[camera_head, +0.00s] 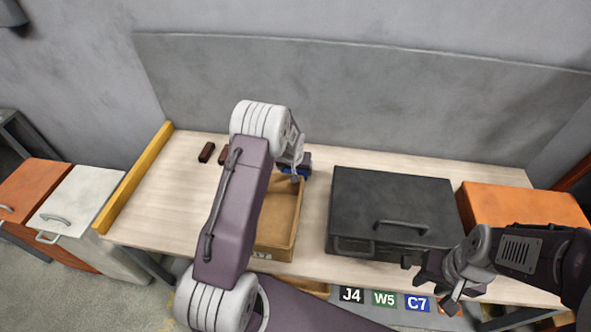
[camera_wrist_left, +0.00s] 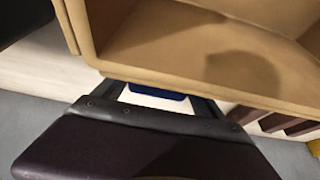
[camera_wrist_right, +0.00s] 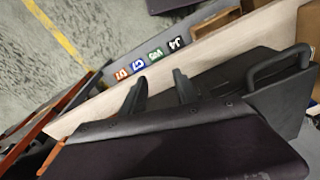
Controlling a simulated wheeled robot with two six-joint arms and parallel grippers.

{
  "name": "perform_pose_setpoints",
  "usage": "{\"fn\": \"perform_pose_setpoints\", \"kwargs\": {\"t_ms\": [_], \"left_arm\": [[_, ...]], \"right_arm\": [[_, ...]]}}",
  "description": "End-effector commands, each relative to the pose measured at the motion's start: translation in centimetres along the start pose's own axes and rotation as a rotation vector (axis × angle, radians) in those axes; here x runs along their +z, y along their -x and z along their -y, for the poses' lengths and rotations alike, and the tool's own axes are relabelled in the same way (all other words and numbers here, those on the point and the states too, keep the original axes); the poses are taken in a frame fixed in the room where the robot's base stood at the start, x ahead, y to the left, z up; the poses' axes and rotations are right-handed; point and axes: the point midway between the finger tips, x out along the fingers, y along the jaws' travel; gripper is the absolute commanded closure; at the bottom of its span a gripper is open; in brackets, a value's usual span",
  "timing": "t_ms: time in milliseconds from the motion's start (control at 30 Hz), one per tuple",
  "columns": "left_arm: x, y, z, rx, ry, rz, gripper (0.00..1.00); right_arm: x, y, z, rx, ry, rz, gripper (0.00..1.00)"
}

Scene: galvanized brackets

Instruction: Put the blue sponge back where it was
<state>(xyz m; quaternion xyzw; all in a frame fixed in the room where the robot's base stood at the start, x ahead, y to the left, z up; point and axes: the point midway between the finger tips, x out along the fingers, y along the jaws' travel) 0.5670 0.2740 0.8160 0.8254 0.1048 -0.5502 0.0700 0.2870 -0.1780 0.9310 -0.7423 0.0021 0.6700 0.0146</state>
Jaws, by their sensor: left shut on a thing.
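The blue sponge (camera_head: 294,171) is at the far end of the tan open box, in my left gripper (camera_head: 296,168). I cannot tell whether the sponge touches the box or bench. My right gripper (camera_wrist_right: 160,88) is open and empty near the black case's front right corner.
A black case (camera_head: 385,195) stands right of the box, with an orange case (camera_head: 520,208) beyond it. Dark brown blocks (camera_head: 206,152) lie at the back left. A yellow rail (camera_head: 138,175) edges the bench's left end. The left bench top (camera_head: 175,210) is clear.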

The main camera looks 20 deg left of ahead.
Motion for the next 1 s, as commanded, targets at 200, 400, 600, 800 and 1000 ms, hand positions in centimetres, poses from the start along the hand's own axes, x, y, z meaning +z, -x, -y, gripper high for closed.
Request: {"fn": "perform_pose_setpoints", "kwargs": {"t_ms": [200, 400, 600, 800, 1000], "left_arm": [[0.1, -0.2, 0.0, 0.0, 0.0, 0.0, 0.57], [0.1, -0.2, 0.0, 0.0, 0.001, 0.0, 0.0], [0.0, 0.0, 0.0, 0.0, 0.001, 0.0, 0.0], [-0.2, 2.5, 0.0, 0.0, 0.002, -0.003, 0.0], [-0.2, 7.2, 0.0, 0.0, 0.0, -0.004, 0.0]], "right_arm": [[0.0, -0.3, 0.0, 0.0, 0.0, 0.0, 0.64], [0.0, -0.3, 0.0, 0.0, 0.0, 0.0, 0.64], [0.0, -0.1, 0.0, 0.0, 0.0, 0.0, 0.64], [0.0, 0.1, 0.0, 0.0, 0.0, 0.0, 0.64], [0.0, 0.3, 0.0, 0.0, 0.0, 0.0, 0.64]]}}
